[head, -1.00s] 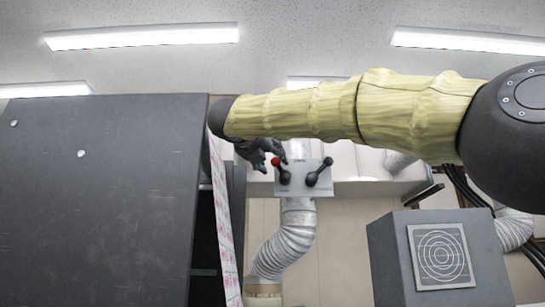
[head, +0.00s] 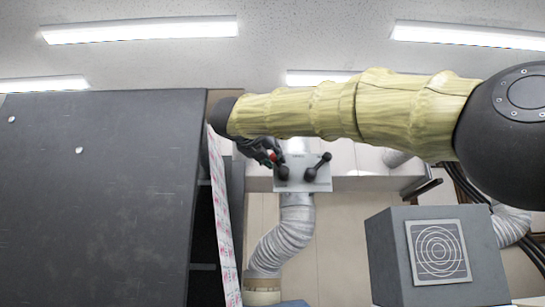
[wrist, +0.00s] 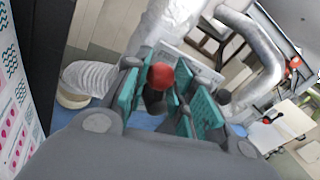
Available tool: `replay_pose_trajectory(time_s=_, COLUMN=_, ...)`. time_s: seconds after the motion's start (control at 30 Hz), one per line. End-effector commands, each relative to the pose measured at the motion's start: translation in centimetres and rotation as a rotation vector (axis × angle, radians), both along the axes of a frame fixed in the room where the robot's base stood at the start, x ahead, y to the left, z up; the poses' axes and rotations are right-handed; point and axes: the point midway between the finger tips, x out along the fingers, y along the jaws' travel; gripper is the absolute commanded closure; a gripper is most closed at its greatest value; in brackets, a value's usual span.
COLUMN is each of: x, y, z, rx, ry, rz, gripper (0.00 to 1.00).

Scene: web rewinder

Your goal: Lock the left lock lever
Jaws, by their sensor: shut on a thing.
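The left lock lever has a red knob (head: 272,156) and a dark pivot (head: 283,173) on a small grey panel (head: 302,187). Its red knob (wrist: 161,76) shows between the teal finger pads in the wrist view. My gripper (head: 270,152) is at this lever, with its fingers closed around the knob end. In the wrist view my gripper (wrist: 168,95) has one finger on each side of the lever. The fingers hide part of the lever's shaft. The right lever (head: 319,167) has a black knob and leans up to the right.
A large dark panel (head: 100,200) fills the left, with a printed web (head: 222,215) along its edge. A silver duct (head: 285,235) hangs below the lever panel. A grey box (head: 425,255) with a round grille stands at the lower right.

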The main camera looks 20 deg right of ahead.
Motion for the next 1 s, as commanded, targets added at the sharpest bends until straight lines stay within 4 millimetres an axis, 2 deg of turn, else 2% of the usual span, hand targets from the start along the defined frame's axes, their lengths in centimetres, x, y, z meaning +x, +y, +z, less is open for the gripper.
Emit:
replay_pose_trajectory(time_s=0.37, x=0.2, y=1.0, z=-1.3, rx=-0.207, ry=0.059, rz=0.002, gripper=0.99)
replay_pose_trajectory(time_s=1.0, x=0.5, y=2.2, z=-4.2, rx=-0.787, ry=0.226, rz=0.004, gripper=0.98)
